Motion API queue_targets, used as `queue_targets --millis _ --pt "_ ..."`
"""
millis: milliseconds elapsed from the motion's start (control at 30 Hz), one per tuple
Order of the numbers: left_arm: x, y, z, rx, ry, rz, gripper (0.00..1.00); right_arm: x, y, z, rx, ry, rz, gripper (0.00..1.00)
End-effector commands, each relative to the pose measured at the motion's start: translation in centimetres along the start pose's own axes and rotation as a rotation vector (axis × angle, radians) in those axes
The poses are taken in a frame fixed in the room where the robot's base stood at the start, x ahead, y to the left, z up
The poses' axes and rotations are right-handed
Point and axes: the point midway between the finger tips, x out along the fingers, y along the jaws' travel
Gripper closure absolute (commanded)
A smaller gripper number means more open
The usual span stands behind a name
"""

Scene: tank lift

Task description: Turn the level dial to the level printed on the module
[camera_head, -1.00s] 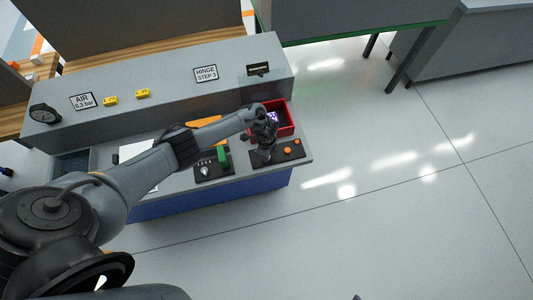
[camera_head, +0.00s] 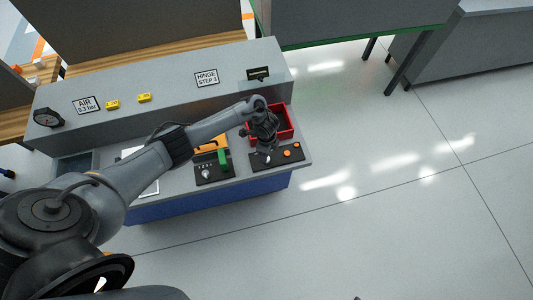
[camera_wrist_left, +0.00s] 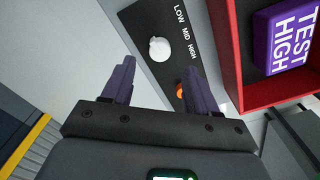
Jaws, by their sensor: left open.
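The level dial (camera_wrist_left: 159,49) is a white knob on a dark panel (camera_wrist_left: 140,18), with LOW, MID and HIGH printed beside it. I cannot tell which mark it points at. The purple module (camera_wrist_left: 288,38) lies in a red tray (camera_wrist_left: 235,70) and reads TEST HIGH. In the head view the panel (camera_head: 293,155) is at the bench's front right corner, and my wrist hides the module. My left gripper (camera_head: 265,148) is over the panel; in the wrist view its open fingers (camera_wrist_left: 160,68) point toward the dial, one on each side, with nothing between them.
The red tray's wall (camera_head: 292,118) rises behind the panel. Open floor lies right of the bench.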

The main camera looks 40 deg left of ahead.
Motion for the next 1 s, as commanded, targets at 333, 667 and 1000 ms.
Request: queue_targets --millis 333,667,1000 --pt "-4.5 -0.1 0.0 0.001 0.001 -0.001 0.41 -1.1 0.0 -0.3 0.0 0.0 0.0 0.57" --pt "-4.9 0.0 0.0 -0.001 0.0 0.0 0.41 -1.1 -0.1 -0.4 0.007 0.001 -0.005 0.57" --pt "-4.3 0.9 0.3 0.0 -0.006 0.016 0.41 -1.4 -0.2 -0.5 0.009 0.001 -0.007 0.57"
